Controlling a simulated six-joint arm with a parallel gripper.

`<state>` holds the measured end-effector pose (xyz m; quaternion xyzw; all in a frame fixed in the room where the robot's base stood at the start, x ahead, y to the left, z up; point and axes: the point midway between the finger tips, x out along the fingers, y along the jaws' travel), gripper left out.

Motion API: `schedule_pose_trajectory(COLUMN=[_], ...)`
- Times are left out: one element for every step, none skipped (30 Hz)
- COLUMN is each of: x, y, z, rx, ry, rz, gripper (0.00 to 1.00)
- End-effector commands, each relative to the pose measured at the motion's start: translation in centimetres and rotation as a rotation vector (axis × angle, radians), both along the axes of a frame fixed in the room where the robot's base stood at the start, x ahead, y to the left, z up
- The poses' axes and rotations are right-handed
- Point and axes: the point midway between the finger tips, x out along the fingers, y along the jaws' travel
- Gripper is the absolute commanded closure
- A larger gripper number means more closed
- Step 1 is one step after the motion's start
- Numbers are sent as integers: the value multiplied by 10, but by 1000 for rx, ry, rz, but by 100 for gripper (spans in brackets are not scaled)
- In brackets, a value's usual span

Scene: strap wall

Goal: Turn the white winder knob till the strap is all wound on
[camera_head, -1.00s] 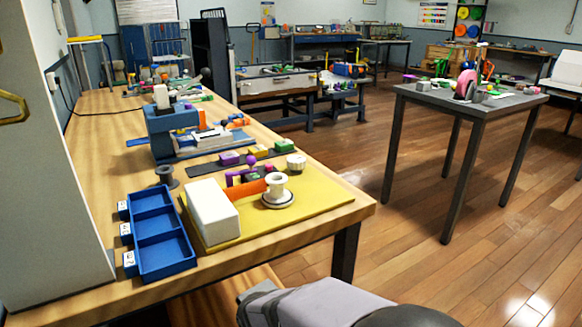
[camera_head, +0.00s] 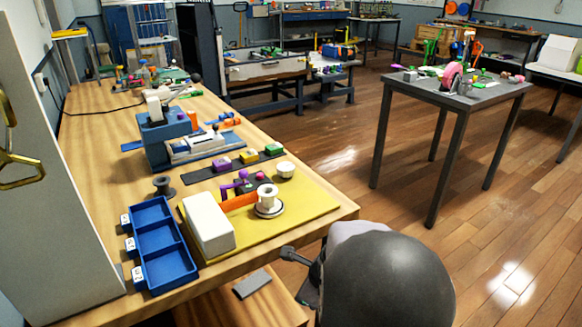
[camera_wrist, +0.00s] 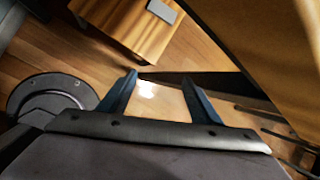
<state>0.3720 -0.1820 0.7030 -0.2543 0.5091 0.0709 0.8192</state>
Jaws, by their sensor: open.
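A yellow board (camera_head: 312,207) lies on the bench and carries a white box (camera_head: 208,224), an orange strap (camera_head: 238,201) and a white spool (camera_head: 268,196) on a round base. The strap runs from the box to the spool. A ribbed white knob (camera_head: 286,169) stands near the board's back corner; I cannot tell whether it is joined to the spool. My gripper (camera_wrist: 158,76) is open and empty in the wrist view, above the floor. In the head view my arm is low, in front of the bench edge, apart from the board, and hides part of its own end.
A blue divided tray (camera_head: 160,245) sits left of the board, with a dark spool (camera_head: 162,186) behind it. A dark strip (camera_head: 205,172) with coloured blocks and a blue machine (camera_head: 165,135) stand behind. A grey cabinet (camera_head: 55,170) walls off the left.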

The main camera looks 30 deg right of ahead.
Motion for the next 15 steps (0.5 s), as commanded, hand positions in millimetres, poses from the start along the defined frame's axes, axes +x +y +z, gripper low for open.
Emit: schedule_pose_trajectory(x=[0,0,-1,-2,-4,-7,-9,-13,-18,-23,-28,-36,-41,-47,-55], y=[-19,-29,-43,-54,-64,-78,-89,-99,-113,-123,-132,-145,-152,-160,-169], z=[25,33,41,49,55,64,71,77,85,90,96,102,106,110,114], rx=[2,0,-6,-12,-20,-30,-39,-47,-59,-68,-77,-88,-95,-103,-111], ry=[-11,-18,-25,-30,-32,-32,-33,-31,-27,-23,-18,-10,-4,4,13], rz=[-82,-127,-182,-220,-259,-306,-343,-380,-428,-466,-502,-550,-583,-616,-655], gripper=[42,42,42,42,42,42,42,42,42,42,42,42,42,42,42])
